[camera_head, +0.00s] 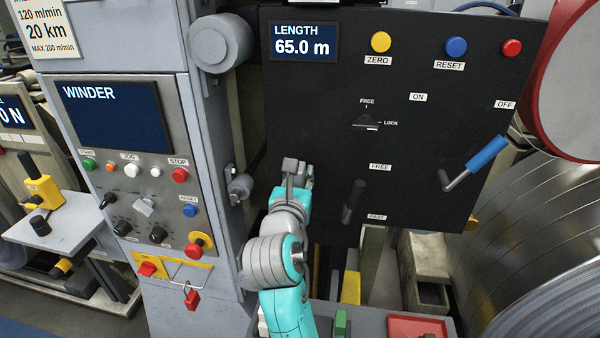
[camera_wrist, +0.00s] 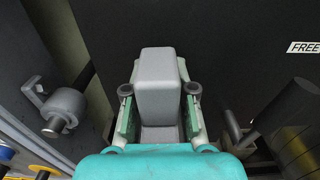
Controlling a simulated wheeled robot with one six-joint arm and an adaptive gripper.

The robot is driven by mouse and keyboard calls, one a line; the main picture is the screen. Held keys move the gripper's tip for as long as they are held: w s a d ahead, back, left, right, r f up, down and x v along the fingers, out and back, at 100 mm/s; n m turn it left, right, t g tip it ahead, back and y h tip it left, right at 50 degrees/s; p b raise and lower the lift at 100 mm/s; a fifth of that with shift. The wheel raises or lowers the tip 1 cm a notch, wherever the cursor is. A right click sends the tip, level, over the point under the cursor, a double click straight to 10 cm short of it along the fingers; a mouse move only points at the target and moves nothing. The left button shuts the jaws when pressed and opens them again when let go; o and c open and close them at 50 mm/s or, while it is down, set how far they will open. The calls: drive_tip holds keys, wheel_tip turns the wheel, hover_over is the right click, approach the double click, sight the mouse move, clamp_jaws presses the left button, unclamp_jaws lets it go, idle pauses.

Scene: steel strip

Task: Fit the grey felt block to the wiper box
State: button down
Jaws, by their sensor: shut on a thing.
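My gripper (camera_head: 298,178) is shut on the grey felt block (camera_wrist: 157,82), which stands out between the two fingers in the wrist view. In the head view the block (camera_head: 289,166) is small at the tip of my gripper, in front of the black panel's lower left part. I cannot tell which thing is the wiper box.
The black panel (camera_head: 430,130) fills the space ahead, with a dark lever (camera_head: 353,200) right of my gripper and a blue-handled lever (camera_head: 487,155) further right. A grey roller (camera_head: 242,186) is close on the left. A green block (camera_head: 340,322) and red tray (camera_head: 417,328) are below.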

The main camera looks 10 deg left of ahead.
drive_tip(key=shift+f, duration=1.1)
drive_tip(key=c, duration=0.9)
unclamp_jaws()
drive_tip(key=shift+o, duration=0.2)
drive_tip(key=s, duration=1.2)
drive_tip(key=shift+a, duration=0.2)
